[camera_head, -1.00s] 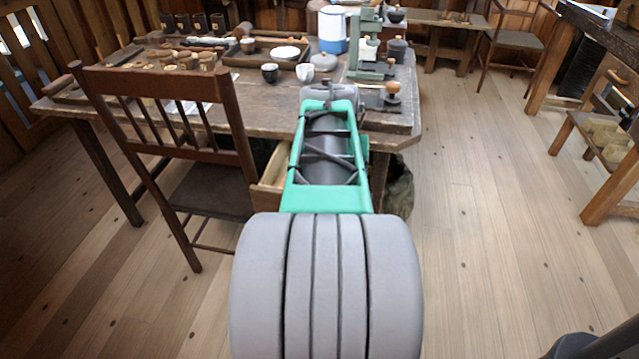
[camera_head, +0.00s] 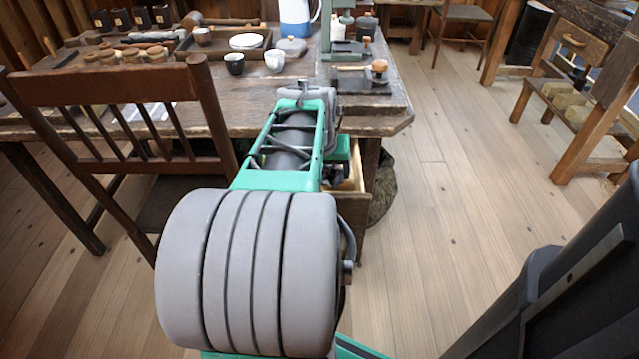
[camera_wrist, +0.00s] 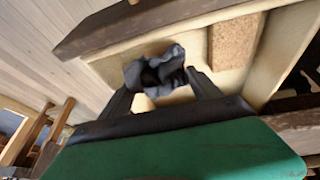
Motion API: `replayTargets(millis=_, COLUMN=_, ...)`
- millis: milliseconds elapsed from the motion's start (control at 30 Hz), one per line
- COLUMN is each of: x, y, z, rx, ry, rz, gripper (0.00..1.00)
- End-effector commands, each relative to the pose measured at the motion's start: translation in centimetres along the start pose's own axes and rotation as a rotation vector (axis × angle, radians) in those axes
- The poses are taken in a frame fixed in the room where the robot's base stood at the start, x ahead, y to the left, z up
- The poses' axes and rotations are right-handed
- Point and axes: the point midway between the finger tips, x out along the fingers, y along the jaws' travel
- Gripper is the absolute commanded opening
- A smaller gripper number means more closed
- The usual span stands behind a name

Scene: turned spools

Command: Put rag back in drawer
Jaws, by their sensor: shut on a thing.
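A crumpled dark grey rag (camera_wrist: 155,70) is held between the two black fingers of my gripper (camera_wrist: 160,79) in the wrist view. The open drawer (camera_wrist: 110,65) lies behind the rag in that view, with a pale inside and a dark wooden front. The rag overlaps the drawer's inside in the picture; I cannot tell whether it touches the bottom. In the head view the drawer (camera_head: 357,204) sticks out under the table's right end, partly hidden by my arm.
A cork-like block (camera_wrist: 236,42) lies in the drawer. The table (camera_head: 225,118) above carries cups, a tray and tools. A wooden chair (camera_head: 110,92) stands close on the left. A dark sack (camera_head: 384,190) sits behind the drawer.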

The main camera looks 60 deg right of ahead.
Motion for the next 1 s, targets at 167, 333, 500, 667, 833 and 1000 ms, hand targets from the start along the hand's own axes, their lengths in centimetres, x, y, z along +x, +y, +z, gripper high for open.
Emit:
replayTargets(millis=167, x=3.4, y=-0.2, z=1.4, rx=0.001, ry=0.000, rz=0.000, gripper=0.40)
replayTargets(millis=333, x=4.6, y=-0.5, z=1.9, rx=0.000, ry=0.002, rz=-0.001, gripper=0.40)
replayTargets(millis=500, x=4.5, y=-0.5, z=1.8, rx=-0.001, ry=0.002, rz=-0.001, gripper=0.40)
replayTargets(millis=667, x=4.7, y=-0.6, z=1.9, rx=-0.002, ry=0.002, rz=-0.002, gripper=0.77)
replayTargets(millis=833, x=4.7, y=-0.6, z=1.9, rx=-0.003, ry=0.002, rz=-0.002, gripper=0.91)
replayTargets(millis=1000, x=4.7, y=-0.6, z=1.9, rx=-0.003, ry=0.001, rz=-0.002, gripper=0.94)
